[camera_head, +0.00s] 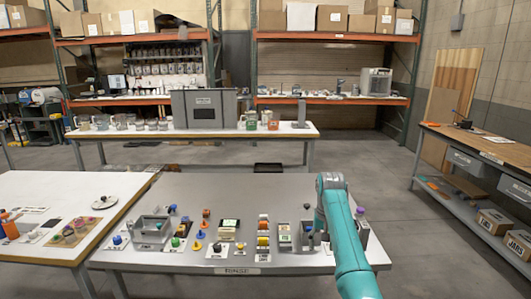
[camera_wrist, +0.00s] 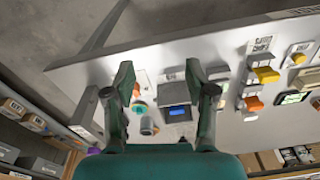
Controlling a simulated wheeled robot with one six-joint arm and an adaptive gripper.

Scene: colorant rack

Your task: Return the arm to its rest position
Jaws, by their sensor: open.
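My teal arm (camera_head: 343,235) reaches in from the lower right over the right end of the grey table (camera_head: 270,187) in the head view. In the wrist view my gripper (camera_wrist: 159,75) points at the same table, its two dark fingers spread apart with nothing held between them. A small grey device with a blue screen (camera_wrist: 176,112) shows just beyond and between the fingers, apart from them. A small grey knob (camera_wrist: 148,126) is beside it. In the head view my gripper is hidden behind the arm.
The grey table carries a row of small items, among them a grey bin (camera_head: 152,232) and a device with a lit screen (camera_head: 230,225). A white table (camera_head: 60,190) adjoins at left. A wooden workbench (camera_head: 480,145) stands at right. Open floor (camera_head: 400,200) lies between.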

